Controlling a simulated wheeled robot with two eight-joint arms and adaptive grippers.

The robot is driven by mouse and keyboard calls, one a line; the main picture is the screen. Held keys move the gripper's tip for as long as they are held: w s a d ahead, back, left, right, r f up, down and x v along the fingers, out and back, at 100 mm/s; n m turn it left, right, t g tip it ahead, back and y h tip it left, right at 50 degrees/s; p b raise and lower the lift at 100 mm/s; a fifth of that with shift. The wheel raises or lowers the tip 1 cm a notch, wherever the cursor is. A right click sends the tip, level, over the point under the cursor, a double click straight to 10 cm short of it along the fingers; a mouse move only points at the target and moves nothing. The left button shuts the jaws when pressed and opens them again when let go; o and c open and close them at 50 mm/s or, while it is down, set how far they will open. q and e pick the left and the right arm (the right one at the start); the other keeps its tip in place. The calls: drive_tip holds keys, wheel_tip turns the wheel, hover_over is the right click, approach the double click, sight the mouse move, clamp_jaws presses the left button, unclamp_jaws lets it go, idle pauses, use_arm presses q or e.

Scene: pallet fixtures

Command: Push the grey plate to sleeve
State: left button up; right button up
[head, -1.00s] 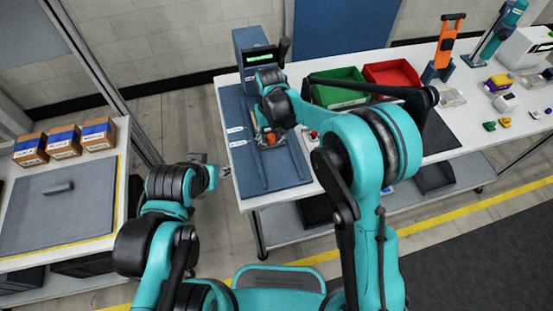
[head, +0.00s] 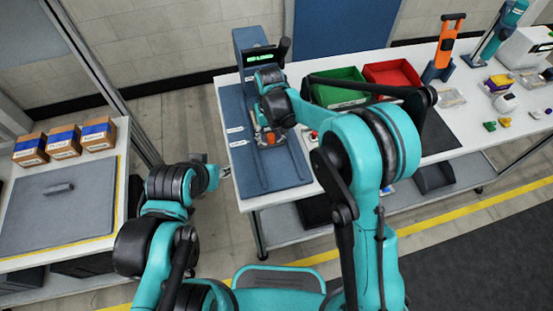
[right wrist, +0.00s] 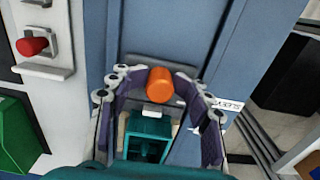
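The blue-grey fixture (head: 246,160) lies along the left end of the white table, with raised rails and white labels on its left side. In the right wrist view, an orange cylinder (right wrist: 159,84) stands over a dark grey plate (right wrist: 160,62), mostly hidden by the gripper. My right gripper (right wrist: 152,73) has its purple fingers spread on either side of the cylinder, with a gap on the left; contact on the right is unclear. A label reading SLEEVE (right wrist: 230,105) is beside the right finger. My left gripper (head: 213,174) hangs off the table's left edge, away from the fixture.
A station with a green-lit screen (head: 260,56) stands at the fixture's far end. Green (head: 337,88) and red (head: 391,78) bins are to its right. A red button (right wrist: 32,46) shows in the wrist view. A side table (head: 60,205) with boxes is at left.

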drive_tip(key=shift+r+p, duration=2.6)
drive_tip(key=shift+r, duration=1.45)
drive_tip(key=s+d+r+m+t+b, duration=0.1)
drive_tip(key=s+d+r+t+b, duration=0.2)
drive_tip(key=d, duration=0.4)
drive_tip(key=s+d+r+m+b, duration=0.1)
drive_tip(key=s+d+r+b, duration=0.15)
drive_tip(key=s+d, duration=0.3)
drive_tip(key=s+d+f+m+t+b, duration=0.1)
drive_tip(key=s+d+f+t+b, duration=0.2)
drive_tip(key=s+d, duration=0.7)
drive_tip(key=shift+s+f+m+t, duration=0.3)
drive_tip(key=shift+s+f+t, duration=0.35)
drive_tip(key=shift+s, duration=0.1)
